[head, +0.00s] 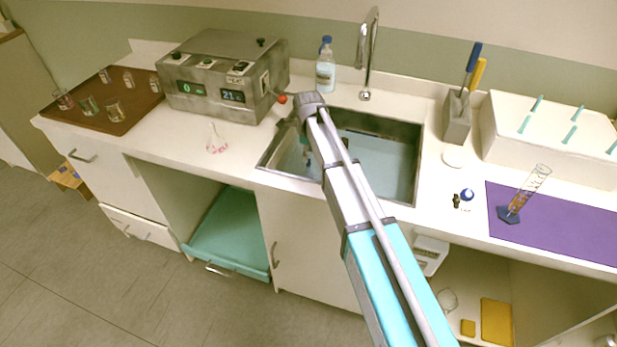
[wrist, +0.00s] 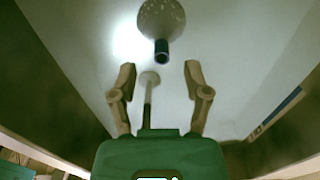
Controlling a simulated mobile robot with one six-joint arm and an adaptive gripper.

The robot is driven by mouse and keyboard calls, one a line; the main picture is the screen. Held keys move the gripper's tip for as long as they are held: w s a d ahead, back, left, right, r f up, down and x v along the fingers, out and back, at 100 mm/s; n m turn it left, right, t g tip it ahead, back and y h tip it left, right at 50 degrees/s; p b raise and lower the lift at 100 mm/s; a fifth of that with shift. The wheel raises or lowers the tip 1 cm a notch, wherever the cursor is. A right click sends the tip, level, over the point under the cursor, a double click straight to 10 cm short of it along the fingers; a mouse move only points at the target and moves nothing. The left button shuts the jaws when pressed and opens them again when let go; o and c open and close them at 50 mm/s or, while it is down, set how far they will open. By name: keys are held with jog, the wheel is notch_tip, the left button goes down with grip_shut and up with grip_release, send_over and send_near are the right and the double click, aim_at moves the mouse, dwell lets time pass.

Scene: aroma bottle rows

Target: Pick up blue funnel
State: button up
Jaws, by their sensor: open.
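In the wrist view, my gripper (wrist: 160,70) is open with nothing held between its fingers. Just beyond the fingertips is a dark blue tube (wrist: 161,51) joined to a round, speckled grey piece (wrist: 162,18); I cannot tell for sure whether this is the blue funnel. A pale disc on a thin rod (wrist: 149,78) shows between the fingers. In the head view, my arm reaches over the sink (head: 385,150) with its end at the left part of the basin, and the gripper is mostly hidden.
A faucet (head: 368,60) and a blue-capped bottle (head: 326,65) stand behind the sink. A grey instrument box (head: 225,75) is at left. The sink walls are close around my gripper.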

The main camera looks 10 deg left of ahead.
aim_at(309, 169)
jog(key=shift+w+f+b, duration=0.1)
jog(key=shift+f+b, duration=1.85)
jog(key=shift+f, duration=0.3)
grip_shut()
